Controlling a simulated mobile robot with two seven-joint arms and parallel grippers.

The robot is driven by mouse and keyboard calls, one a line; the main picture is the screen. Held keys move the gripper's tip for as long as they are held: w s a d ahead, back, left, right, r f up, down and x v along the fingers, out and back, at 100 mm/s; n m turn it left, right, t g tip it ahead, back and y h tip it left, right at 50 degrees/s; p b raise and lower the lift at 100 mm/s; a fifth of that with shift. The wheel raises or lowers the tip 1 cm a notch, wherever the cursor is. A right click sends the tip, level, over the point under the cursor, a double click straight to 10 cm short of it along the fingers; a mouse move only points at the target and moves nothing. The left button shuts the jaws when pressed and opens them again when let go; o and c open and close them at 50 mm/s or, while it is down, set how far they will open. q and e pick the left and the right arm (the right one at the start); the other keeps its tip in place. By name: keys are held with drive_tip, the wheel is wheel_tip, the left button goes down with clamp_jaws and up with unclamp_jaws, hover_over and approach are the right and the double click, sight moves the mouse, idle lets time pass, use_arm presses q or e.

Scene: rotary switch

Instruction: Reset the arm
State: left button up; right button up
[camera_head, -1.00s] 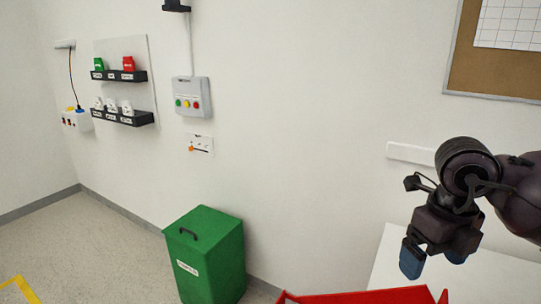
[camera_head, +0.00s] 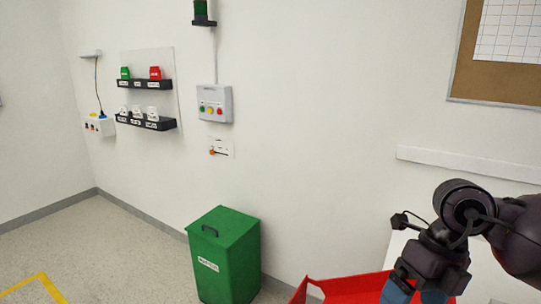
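My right arm comes in from the right edge, and its gripper (camera_head: 412,290) hangs down at the lower right, with a blue fingertip in front of the red tray. The fingertips are partly cut off by the bottom edge, so I cannot tell how far apart they are. A rotary switch (camera_head: 219,151) with an orange knob and dark lever sits on a small white plate on the wall, far from the gripper. My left gripper does not show.
A grey control box (camera_head: 214,104) with green, yellow and red buttons is above the switch. Black shelves (camera_head: 146,122) hold small items to its left. A green bin (camera_head: 225,254) stands on the floor. A red tray (camera_head: 345,289) is at the bottom, and a corkboard (camera_head: 478,82) hangs upper right.

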drive_tip(key=s+a+f+m+t+y, duration=0.15)
drive_tip(key=a+m+y, duration=0.45)
drive_tip(key=a+y, duration=0.75)
drive_tip(key=w+d+f+m+t+h, duration=0.1)
drive_tip(key=d+f+m+t+h, duration=0.4)
drive_tip(key=d+f+m+t, duration=0.5)
drive_tip(key=w+d+f+m+t+h, duration=0.1)
drive_tip(key=d+f+m+t+h, duration=0.2)
drive_tip(key=f+m+t+h, duration=0.75)
drive_tip(key=s+d+f+m+g, duration=0.3)
drive_tip(key=s+f+m+g, duration=0.1)
drive_tip(key=s+f+m, duration=0.2)
drive_tip(key=s+d+f+m+g+h, duration=0.1)
drive_tip(key=s+d+f+m+g, duration=0.1)
drive_tip(key=s+f+m+g, duration=0.3)
drive_tip(key=shift+s+d+f+m+h, duration=0.35)
drive_tip(key=shift+s+f+m, duration=0.2)
drive_tip(key=shift+s, duration=0.55)
